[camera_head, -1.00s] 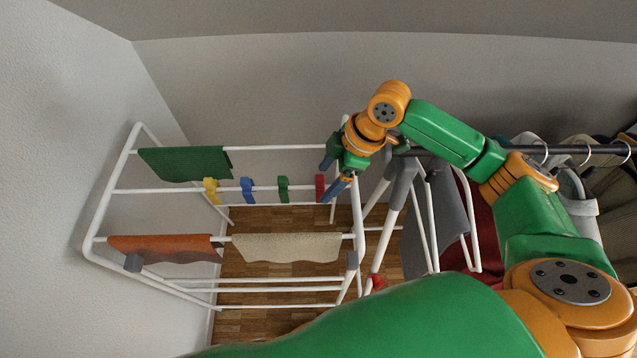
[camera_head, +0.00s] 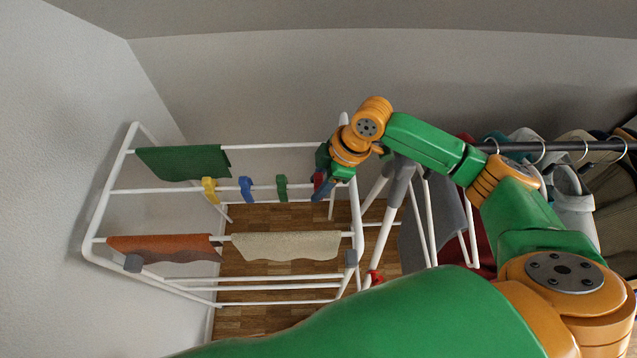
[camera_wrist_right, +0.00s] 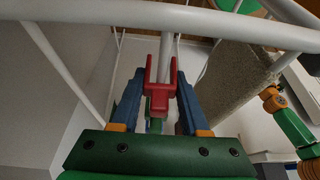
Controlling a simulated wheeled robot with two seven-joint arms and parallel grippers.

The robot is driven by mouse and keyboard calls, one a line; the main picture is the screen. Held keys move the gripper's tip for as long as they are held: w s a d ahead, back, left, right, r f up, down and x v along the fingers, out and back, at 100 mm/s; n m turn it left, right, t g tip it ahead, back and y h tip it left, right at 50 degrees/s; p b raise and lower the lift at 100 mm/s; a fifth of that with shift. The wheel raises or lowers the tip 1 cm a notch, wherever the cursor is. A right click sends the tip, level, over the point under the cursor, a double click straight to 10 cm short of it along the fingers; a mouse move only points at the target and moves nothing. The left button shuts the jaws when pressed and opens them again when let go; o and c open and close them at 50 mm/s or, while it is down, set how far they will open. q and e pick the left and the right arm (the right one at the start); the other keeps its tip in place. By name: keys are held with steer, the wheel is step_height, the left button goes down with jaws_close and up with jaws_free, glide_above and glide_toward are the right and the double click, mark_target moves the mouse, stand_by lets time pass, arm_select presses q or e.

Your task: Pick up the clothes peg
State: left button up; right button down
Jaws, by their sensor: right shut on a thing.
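The red clothes peg (camera_head: 318,180) is at the right end of the row of pegs on the white drying rack, mostly covered by my right gripper (camera_head: 321,188). In the right wrist view the peg (camera_wrist_right: 160,92) sits between the two blue fingers of that gripper (camera_wrist_right: 157,100), which are shut on it. Its two prongs point toward the rack's white rods. I cannot tell whether it still straddles a rod. My left gripper is not in view.
Yellow (camera_head: 210,190), blue (camera_head: 246,189) and green (camera_head: 282,188) pegs sit left along the same rod. A green cloth (camera_head: 183,163), an orange cloth (camera_head: 163,248) and a beige cloth (camera_head: 287,246) hang on the rack. A clothes rail (camera_head: 560,147) stands at right.

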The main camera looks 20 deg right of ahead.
steer(key=shift+r, duration=0.4)
steer(key=s+d+r+b, duration=0.3)
steer(key=s+d+r, duration=0.6)
steer(key=r, duration=0.3)
steer(key=shift+s, duration=0.8)
steer(key=shift+d, duration=0.1)
